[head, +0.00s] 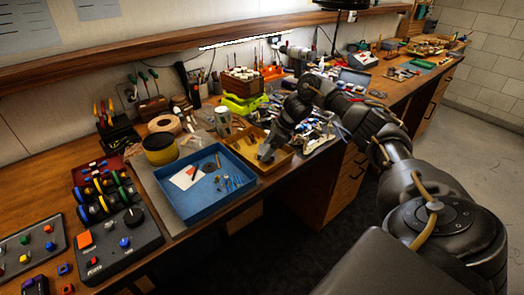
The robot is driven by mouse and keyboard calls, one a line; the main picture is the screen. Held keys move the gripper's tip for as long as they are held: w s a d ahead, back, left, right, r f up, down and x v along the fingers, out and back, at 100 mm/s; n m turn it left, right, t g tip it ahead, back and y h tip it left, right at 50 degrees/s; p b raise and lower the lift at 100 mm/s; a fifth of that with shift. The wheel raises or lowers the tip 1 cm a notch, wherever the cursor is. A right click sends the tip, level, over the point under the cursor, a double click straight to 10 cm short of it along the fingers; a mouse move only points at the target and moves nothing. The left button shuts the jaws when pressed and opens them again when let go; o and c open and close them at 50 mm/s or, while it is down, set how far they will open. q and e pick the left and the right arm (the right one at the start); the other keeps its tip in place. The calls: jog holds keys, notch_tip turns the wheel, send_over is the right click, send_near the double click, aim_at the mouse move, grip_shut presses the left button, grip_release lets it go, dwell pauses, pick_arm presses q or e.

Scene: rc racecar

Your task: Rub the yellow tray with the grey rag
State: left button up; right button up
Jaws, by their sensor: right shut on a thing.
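The yellow tray (274,168) sits on the workbench, right of the blue tray. My right gripper (273,142) reaches down over it from the right and covers part of its inside. It is shut on the grey rag (266,154), a small grey patch under the fingers at the tray's floor. I cannot tell whether the rag touches the floor. My left gripper is not in view.
The blue tray (196,213) holds a card and small parts, close on the left. A white jar (222,121) and a lime-green holder (243,104) stand behind. Cluttered tools lie to the right. The bench's front edge is near.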

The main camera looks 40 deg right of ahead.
jog(key=shift+w+d, duration=0.1)
jog(key=shift+d, duration=0.05)
jog(key=shift+a+r, duration=0.2)
jog(key=shift+r, duration=0.2)
jog(key=shift+d, duration=0.2)
jog(key=shift+d+b, duration=0.4)
jog(key=shift+d, duration=1.15)
jog(key=shift+r, duration=0.15)
jog(key=shift+d+r, duration=0.1)
jog(key=shift+r, duration=0.05)
jog(key=shift+a+p, duration=0.65)
jog(key=shift+a, duration=1.3)
jog(key=shift+a, duration=0.1)
